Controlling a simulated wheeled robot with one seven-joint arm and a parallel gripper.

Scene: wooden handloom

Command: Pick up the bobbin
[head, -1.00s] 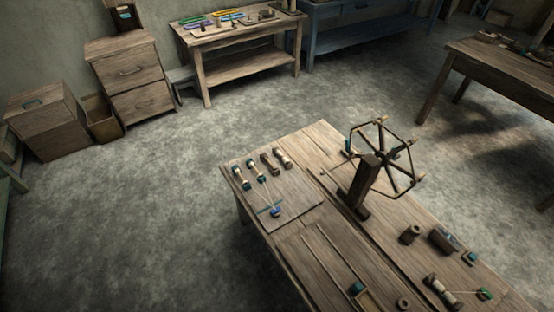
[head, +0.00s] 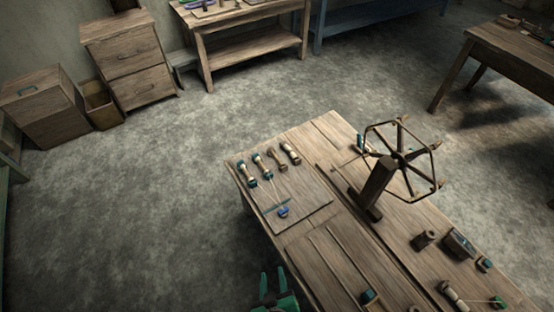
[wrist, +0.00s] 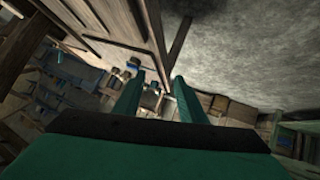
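Another pale-wound bobbin (head: 453,296) lies near the bottom right. I cannot tell which one the task means. My green gripper (head: 273,278) is at the bottom edge, left of the bench and apart from the bobbins. In the wrist view my gripper (wrist: 158,80) has its fingers apart, with nothing between them.
A wooden winding wheel (head: 400,160) on a post rises from the bench, right of the board. A small blue item (head: 283,211) lies on the board. Small blocks (head: 458,243) lie on the bench's right part. The floor (head: 150,220) left of the bench is clear.

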